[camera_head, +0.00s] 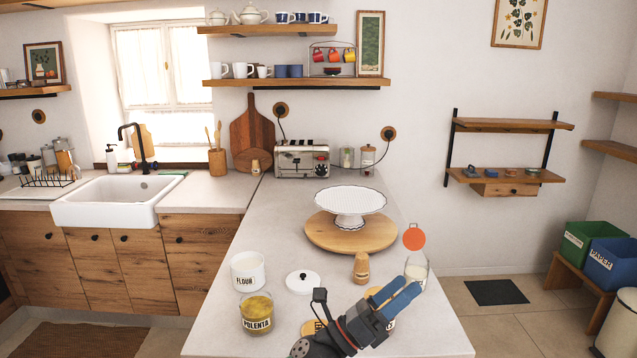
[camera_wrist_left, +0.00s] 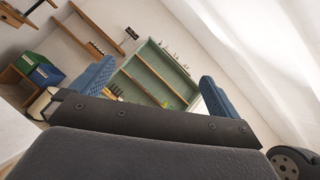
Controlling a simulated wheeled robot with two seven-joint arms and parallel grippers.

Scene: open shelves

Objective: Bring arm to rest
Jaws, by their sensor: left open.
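My left gripper (camera_head: 394,297) reaches in from the bottom of the head view, over the near right part of the counter. Its blue fingers point up and to the right. In the left wrist view the two blue fingers of the gripper (camera_wrist_left: 150,90) stand wide apart with nothing between them. Behind them is a distant green shelf unit (camera_wrist_left: 150,75), seen tilted. The gripper partly hides a jar and wooden lids on the counter in the head view. My right gripper is in neither view.
The counter (camera_head: 255,225) holds a flour jar (camera_head: 247,272), a polenta jar (camera_head: 256,314), a white lid (camera_head: 302,281), a wooden board (camera_head: 387,236) under a white cake stand (camera_head: 350,205), and a glass (camera_head: 416,270) near the right edge. Green (camera_head: 577,242) and blue bins (camera_head: 610,264) stand far right.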

